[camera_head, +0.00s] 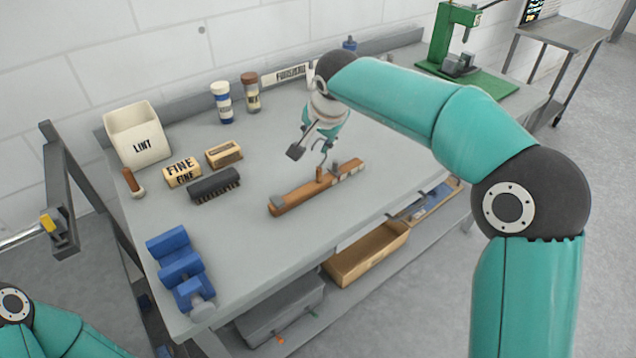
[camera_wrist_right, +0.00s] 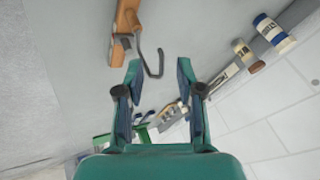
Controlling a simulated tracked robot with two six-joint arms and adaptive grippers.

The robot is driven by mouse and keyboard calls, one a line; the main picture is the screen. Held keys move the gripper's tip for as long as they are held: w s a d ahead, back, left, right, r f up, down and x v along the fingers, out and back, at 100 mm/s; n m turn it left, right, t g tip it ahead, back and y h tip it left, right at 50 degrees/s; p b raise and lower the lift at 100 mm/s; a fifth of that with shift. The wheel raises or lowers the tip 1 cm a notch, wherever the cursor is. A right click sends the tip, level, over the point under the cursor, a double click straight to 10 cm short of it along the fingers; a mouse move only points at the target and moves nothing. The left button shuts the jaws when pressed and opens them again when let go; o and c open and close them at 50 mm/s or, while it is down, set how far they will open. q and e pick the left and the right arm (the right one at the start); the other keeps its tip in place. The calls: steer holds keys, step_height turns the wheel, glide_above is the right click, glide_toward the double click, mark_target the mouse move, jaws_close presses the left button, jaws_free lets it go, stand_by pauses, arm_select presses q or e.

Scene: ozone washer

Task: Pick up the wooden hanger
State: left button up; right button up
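The wooden hanger (camera_head: 338,182) appears to be the long brown wooden bar lying on the grey bench, with short upright parts along it. Its wood (camera_wrist_right: 127,17) shows at the top of the right wrist view, beside a thin dark metal hook (camera_wrist_right: 152,65). My right gripper (camera_head: 311,154) is just above and behind the bar in the head view. In the right wrist view the fingers (camera_wrist_right: 161,66) are spread apart, with the hook's end near the gap between the fingertips. No grip on it shows. My left gripper is out of view; only part of the left arm shows at bottom left.
Behind and left on the bench (camera_head: 262,255) are a LINT bin (camera_head: 137,137), two FINE blocks (camera_head: 182,172), a dark brush (camera_head: 214,186) and two jars (camera_head: 221,103). A green press (camera_head: 440,40) stands right. The bench's front middle is clear.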

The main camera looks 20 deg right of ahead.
mark_target(315, 144)
steer(key=shift+p+x, duration=0.35)
steer(key=shift+x, duration=1.55)
jaws_close()
